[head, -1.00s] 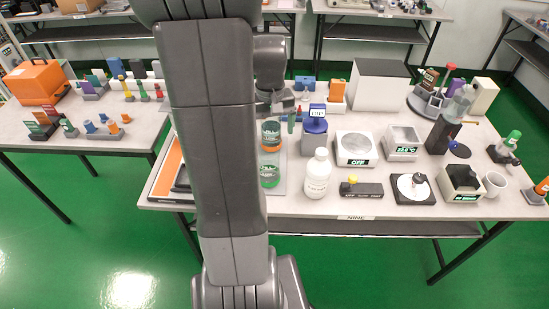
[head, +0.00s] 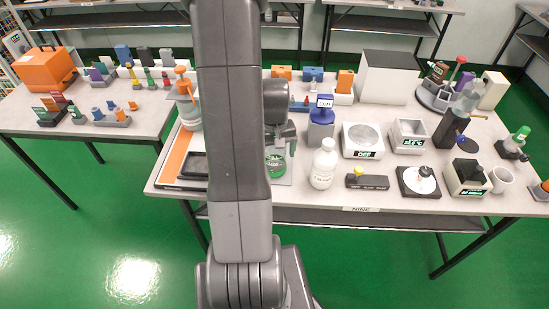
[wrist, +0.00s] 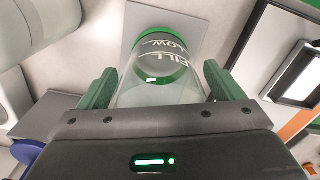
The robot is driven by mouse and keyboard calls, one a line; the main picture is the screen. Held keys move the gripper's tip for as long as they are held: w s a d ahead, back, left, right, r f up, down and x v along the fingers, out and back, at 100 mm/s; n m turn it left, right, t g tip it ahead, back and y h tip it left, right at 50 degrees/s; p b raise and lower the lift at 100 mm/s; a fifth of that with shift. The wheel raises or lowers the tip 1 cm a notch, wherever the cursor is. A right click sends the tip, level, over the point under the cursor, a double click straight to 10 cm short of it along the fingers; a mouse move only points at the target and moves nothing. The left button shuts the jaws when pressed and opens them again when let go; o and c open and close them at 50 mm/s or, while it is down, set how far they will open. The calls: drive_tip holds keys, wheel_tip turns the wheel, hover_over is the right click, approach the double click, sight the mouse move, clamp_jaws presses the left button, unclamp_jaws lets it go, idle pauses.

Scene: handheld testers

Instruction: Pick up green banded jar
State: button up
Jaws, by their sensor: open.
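The green banded jar (head: 274,163) stands near the front left of the main table, partly hidden by my arm in the head view. In the wrist view the clear jar (wrist: 160,88), with its green band and white lettering, lies between the two green finger pads of my gripper (wrist: 160,84). The gripper is open, with a finger on each side of the jar and a visible gap at least on the right. In the head view my gripper (head: 282,137) is just above and behind the jar, partly hidden by my arm.
A white bottle (head: 323,166) stands close to the right of the jar. A blue-topped device (head: 321,122) is behind it. A dark tray (head: 194,166) and an orange-capped vessel (head: 186,105) lie to the left. Scales and other testers fill the table's right side.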

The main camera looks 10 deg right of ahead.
drive_tip(key=shift+f, duration=0.2)
drive_tip(key=c, duration=1.2)
drive_tip(key=shift+c, duration=0.2)
drive_tip(key=shift+r, duration=0.1)
